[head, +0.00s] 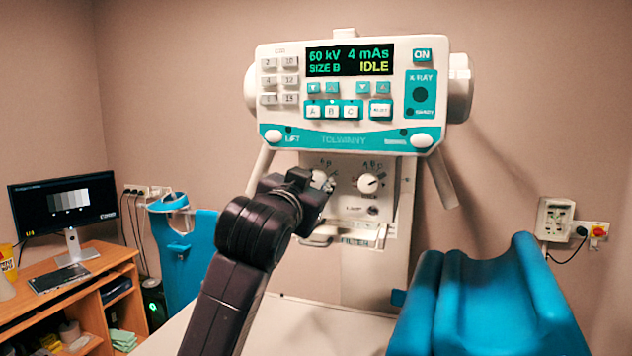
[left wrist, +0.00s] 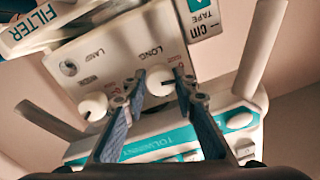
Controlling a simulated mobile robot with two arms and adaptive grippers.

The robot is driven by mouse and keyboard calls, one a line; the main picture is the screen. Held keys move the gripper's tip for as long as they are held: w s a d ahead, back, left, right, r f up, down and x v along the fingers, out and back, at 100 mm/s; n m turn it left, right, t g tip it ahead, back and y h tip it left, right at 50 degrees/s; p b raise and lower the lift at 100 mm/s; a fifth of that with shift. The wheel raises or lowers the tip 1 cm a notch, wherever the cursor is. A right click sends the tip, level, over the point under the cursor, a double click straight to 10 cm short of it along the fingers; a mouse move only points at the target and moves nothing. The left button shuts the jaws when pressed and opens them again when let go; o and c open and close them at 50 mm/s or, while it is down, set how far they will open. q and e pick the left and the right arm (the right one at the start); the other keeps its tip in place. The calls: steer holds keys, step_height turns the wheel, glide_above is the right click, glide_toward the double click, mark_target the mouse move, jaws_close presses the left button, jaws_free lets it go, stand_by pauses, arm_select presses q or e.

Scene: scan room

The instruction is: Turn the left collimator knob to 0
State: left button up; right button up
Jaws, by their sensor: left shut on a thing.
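The left collimator knob (head: 317,178) is a white round knob on the pale panel under the console, partly hidden by my gripper in the head view. My left gripper (head: 326,183) reaches up to it from below. In the left wrist view, which shows the panel upside down, the knob (left wrist: 158,80) sits between the two fingertips (left wrist: 160,87), and the gripper is shut on it. The scale around this knob is too small and covered to read. The right collimator knob (head: 368,183) is free; it also shows in the left wrist view (left wrist: 93,106). My right gripper is not in view.
The console (head: 345,95) above reads 60 kV, 4 mAs, SIZE B, IDLE. A blue padded support (head: 485,305) stands at right, a desk with a monitor (head: 65,207) at left.

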arm_select(q)
steer(key=shift+f+n, duration=0.2)
steer(key=shift+n, duration=0.7)
steer(key=o, duration=1.2)
steer(key=shift+c, duration=0.2)
steer(key=shift+r, duration=0.1)
steer(key=shift+s, duration=0.1)
steer(key=v, duration=1.2)
